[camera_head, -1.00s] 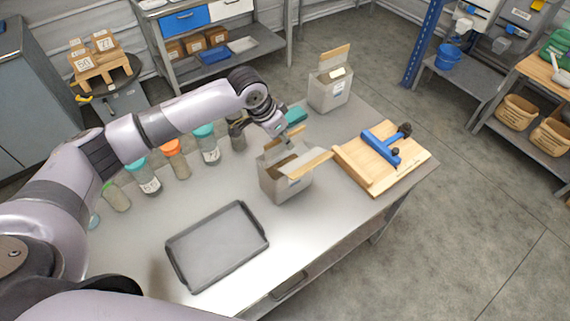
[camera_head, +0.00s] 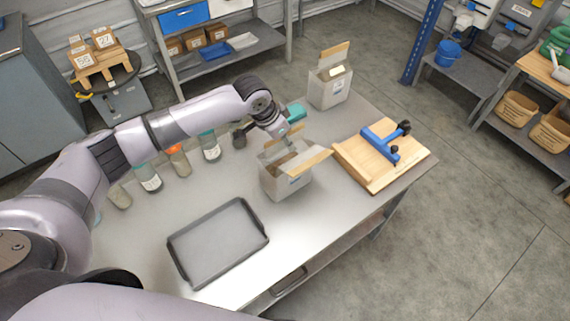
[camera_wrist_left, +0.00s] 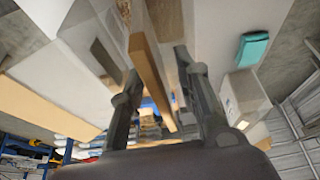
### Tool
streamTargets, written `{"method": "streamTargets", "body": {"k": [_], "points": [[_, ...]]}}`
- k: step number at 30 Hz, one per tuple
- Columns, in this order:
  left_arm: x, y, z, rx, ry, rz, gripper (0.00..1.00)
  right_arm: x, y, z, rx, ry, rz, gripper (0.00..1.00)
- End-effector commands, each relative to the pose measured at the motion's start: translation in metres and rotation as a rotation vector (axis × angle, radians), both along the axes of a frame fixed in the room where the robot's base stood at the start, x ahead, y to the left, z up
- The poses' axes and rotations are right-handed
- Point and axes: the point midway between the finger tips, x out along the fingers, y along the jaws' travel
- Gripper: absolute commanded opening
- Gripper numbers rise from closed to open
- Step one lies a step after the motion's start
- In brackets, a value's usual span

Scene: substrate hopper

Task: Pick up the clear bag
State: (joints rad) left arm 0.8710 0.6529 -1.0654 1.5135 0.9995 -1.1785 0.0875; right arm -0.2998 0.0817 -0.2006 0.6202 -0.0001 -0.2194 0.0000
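I cannot make out a clear bag in either view. An open grey carton (camera_head: 286,183) with raised tan flaps stands on the metal table, and most of its inside is hidden. My left gripper (camera_head: 288,143) is at the carton's back edge, close over its opening. In the left wrist view my left gripper's fingers (camera_wrist_left: 156,65) are spread apart. A tan cardboard flap edge (camera_wrist_left: 153,75) shows between them in the picture; I cannot tell if they touch it. My right gripper is not in view.
A grey tray (camera_head: 218,243) lies at the table's front. Jars (camera_head: 180,160) line the back left. A second open carton (camera_head: 330,88) stands at the back. A wooden board (camera_head: 370,165) with a blue tool (camera_head: 381,144) lies at right. A teal item (camera_head: 296,113) sits behind the gripper.

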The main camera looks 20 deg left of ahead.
Motion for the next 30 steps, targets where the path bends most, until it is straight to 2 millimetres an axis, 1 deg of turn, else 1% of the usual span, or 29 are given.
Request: {"method": "streamTargets", "body": {"k": [6,20,30], "points": [[0.0002,0.0000,-0.0001,0.000,0.000,0.000,0.30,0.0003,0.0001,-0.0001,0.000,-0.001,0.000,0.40],[0.0002,0.0001,0.0001,0.001,-0.001,0.000,0.00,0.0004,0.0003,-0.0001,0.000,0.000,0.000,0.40],[-0.0002,0.0001,-0.0003,0.001,0.001,0.000,0.00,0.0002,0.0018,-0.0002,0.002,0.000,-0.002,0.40]]}}
